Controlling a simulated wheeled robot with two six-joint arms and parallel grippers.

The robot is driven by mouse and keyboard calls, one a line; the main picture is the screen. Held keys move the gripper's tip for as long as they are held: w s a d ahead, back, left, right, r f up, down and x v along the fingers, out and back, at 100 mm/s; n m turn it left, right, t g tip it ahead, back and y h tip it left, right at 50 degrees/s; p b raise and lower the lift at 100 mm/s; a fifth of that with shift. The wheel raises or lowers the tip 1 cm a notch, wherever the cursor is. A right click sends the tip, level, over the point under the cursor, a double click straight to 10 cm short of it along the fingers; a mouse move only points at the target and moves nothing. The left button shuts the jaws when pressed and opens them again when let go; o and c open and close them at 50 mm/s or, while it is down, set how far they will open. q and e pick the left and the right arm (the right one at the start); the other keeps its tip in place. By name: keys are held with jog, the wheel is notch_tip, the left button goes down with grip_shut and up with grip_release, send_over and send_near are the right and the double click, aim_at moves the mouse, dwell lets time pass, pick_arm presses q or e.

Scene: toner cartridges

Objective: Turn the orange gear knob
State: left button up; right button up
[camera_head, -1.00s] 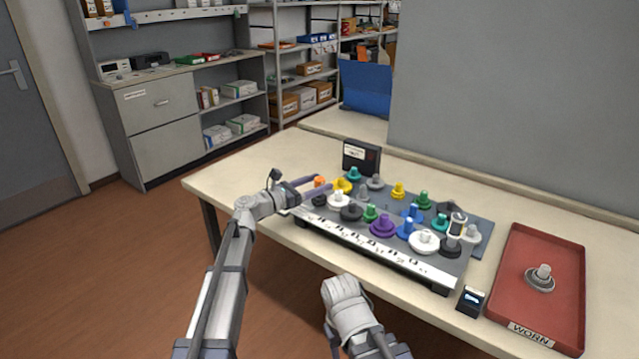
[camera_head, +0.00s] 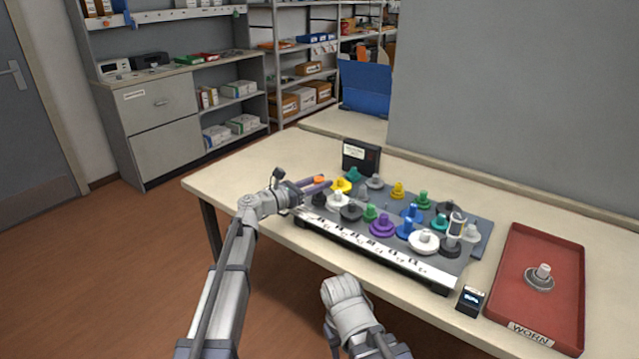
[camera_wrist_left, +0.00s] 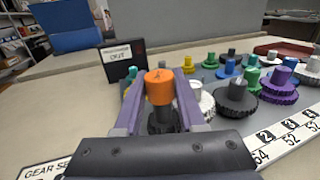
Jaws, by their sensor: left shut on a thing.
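The orange gear knob (camera_wrist_left: 160,88) stands upright between the two purple fingers of my left gripper (camera_wrist_left: 158,92) in the left wrist view. It has an orange cap on a dark stem and gear. My left gripper is shut on it. In the head view the orange cap (camera_head: 319,180) shows at the fingertips of my left gripper (camera_head: 318,184), at the left end of the grey gear board (camera_head: 345,236). The lower part of the gear is partly hidden behind the gripper body. My right arm's wrist shows at the bottom of the head view; its fingers are not seen.
Several coloured gear knobs, such as a purple one (camera_head: 382,226) and a white one (camera_head: 424,240), crowd the board to the right. A black display box (camera_head: 361,157) stands behind. A red tray (camera_head: 520,285) holding one grey gear (camera_head: 540,278) lies at the right.

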pick_arm(q)
jog(key=shift+s+n+t+y, duration=0.1)
jog(key=shift+n+t+y, duration=0.2)
jog(key=shift+t, duration=0.1)
grip_shut()
jog(key=shift+s+n+t+y, duration=0.1)
jog(key=shift+n+t+y, duration=0.4)
jog(key=shift+t, duration=0.1)
jog(key=n+t+y, duration=0.3)
jog(key=y, duration=0.1)
jog(key=shift+d+n+y, duration=0.1)
jog(key=shift+n+y, duration=0.2)
jog(key=n+t+y, duration=0.1)
jog(key=n+y, duration=0.1)
jog(key=y, duration=0.1)
jog(key=n+t+y, duration=0.1)
jog(key=n+y, duration=0.1)
jog(key=y, duration=0.2)
jog(key=shift+w+n, duration=0.2)
jog(key=shift+n, duration=0.2)
jog(key=shift+n+y, duration=0.9)
jog(key=shift+y, duration=0.6)
jog(key=shift+y, duration=0.4)
jog(key=o, duration=1)
grip_release()
jog(key=shift+o, duration=0.2)
jog(key=shift+s+a, duration=0.1)
jog(key=shift+a, duration=0.1)
